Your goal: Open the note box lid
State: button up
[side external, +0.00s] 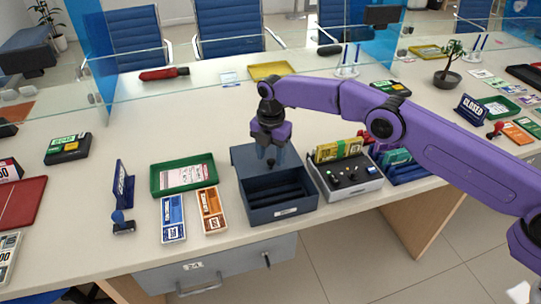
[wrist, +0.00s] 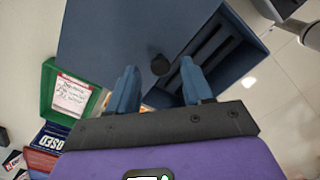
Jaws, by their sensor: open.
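The note box (side external: 282,208) is a dark blue box near the counter's front edge, with a white label on its front. Its slotted inside shows, also in the wrist view (wrist: 222,52). Its blue lid (side external: 243,157) stands at the back of the opening, clear of the front part; I cannot tell whether it is tilted up or slid back. The lid fills the wrist view's upper middle (wrist: 105,35), with a round black knob (wrist: 160,64). My gripper (side external: 271,154) is open over the lid, its fingers on either side of the knob with visible gaps.
A grey tray of stamps (side external: 345,189) with banknote bundles stands close on the right. A green tray (side external: 183,188) and two note packs (side external: 173,217) (side external: 211,211) lie to the left. A glass screen (side external: 205,80) runs behind. Counter between box and screen is mostly clear.

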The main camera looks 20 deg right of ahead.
notch_tip(320, 180, up, 7)
jog(key=shift+f, duration=0.2)
dwell(0.5)
jog(key=shift+s+r, duration=0.15)
jog(key=shift+r, duration=0.1)
jog(key=s+d+r+m, duration=0.4)
jog(key=s+r, duration=0.2)
jog(key=s, duration=0.4)
jog(key=s+d+r+m, duration=0.4)
jog(key=s+r, duration=0.2)
jog(key=s, duration=0.4)
jog(key=s+d+f+m, duration=0.3)
jog(key=s+d+m, duration=0.3)
jog(key=s+d, duration=1.5)
jog(key=shift+s+d, duration=0.15)
jog(key=shift+s, duration=0.95)
